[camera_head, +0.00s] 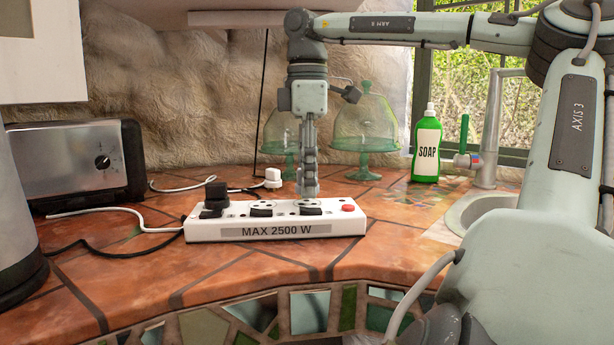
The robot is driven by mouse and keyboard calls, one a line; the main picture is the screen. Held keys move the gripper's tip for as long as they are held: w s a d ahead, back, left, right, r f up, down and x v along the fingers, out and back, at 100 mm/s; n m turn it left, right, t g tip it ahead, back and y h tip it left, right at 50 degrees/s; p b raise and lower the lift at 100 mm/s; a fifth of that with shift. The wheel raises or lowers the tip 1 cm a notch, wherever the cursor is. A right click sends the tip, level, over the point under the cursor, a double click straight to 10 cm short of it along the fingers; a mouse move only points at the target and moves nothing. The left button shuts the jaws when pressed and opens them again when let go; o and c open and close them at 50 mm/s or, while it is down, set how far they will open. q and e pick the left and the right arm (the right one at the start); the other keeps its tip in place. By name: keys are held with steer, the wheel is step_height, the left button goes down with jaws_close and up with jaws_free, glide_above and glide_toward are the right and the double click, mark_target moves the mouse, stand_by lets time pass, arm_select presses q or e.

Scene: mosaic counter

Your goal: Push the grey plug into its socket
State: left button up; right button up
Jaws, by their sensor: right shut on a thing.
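A white power strip (275,231) marked MAX 2500 W lies on the tiled counter. A dark plug (214,198) stands in its left end. A round socket (262,209) in the middle shows nothing in it. My right gripper (308,180) points straight down over the strip's right-hand socket (309,209), shut on the grey plug (308,190). The fingers hide much of the plug, and I cannot tell how deep it sits or whether it touches the socket. My left gripper is not in view.
A red button (348,208) is at the strip's right end. A white plug (273,178) on its cable lies behind the strip. A toaster (70,162) stands left. Green glass domes (365,125), a soap bottle (427,148) and a sink (480,205) are behind and right. The counter before the strip is clear.

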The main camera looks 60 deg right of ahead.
steer(key=shift+f+b, duration=0.8)
steer(key=shift+f, duration=0.15)
steer(key=o, duration=1.2)
steer(key=shift+f, duration=0.1)
steer(key=shift+c, duration=0.2)
step_height(320, 180, up, 12)
steer(key=shift+r, duration=0.1)
